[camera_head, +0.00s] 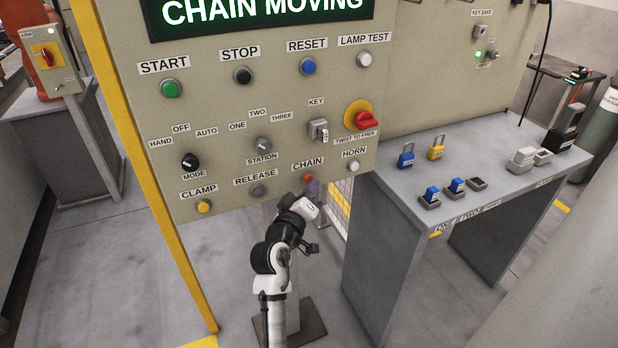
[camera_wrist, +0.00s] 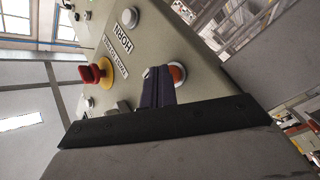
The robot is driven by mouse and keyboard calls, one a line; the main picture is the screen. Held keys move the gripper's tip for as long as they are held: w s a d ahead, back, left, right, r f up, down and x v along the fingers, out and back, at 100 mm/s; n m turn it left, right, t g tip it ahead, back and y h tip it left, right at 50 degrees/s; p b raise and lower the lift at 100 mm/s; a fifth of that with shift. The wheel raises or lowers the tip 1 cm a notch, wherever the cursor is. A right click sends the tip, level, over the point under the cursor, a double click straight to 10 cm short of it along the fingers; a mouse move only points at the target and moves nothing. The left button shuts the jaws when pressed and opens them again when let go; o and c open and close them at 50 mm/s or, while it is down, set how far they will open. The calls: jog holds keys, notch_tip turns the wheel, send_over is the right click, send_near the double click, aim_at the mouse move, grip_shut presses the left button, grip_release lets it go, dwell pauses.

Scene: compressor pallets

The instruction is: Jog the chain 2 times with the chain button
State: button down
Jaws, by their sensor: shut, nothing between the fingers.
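The chain button (camera_head: 308,178) is a small red-orange button under the CHAIN label (camera_head: 308,164) on the lower right of the beige panel. It also shows in the wrist view as an orange-red button (camera_wrist: 179,75) with a light ring, partly hidden by the fingers. My gripper (camera_head: 313,188) is shut and empty, with its fingertips at or just in front of the chain button. In the wrist view, my gripper (camera_wrist: 158,84) overlaps the button's left side. I cannot tell whether the tips touch it.
The horn button (camera_head: 353,167) is right of the chain button, and the release button (camera_head: 257,191) is left. The red twist-to-free knob (camera_head: 366,120) sticks out above. A grey table (camera_head: 418,178) with padlocks stands to the right.

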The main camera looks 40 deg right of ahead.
jog(key=shift+s+a, duration=0.2)
jog(key=shift+s, duration=0.5)
jog(key=shift+s, duration=0.1)
jog(key=s, duration=0.2)
jog(key=s+a+p, duration=0.1)
jog(key=s, duration=0.2)
jog(key=shift+s+a, duration=0.2)
jog(key=shift+s, duration=0.15)
dwell(0.6)
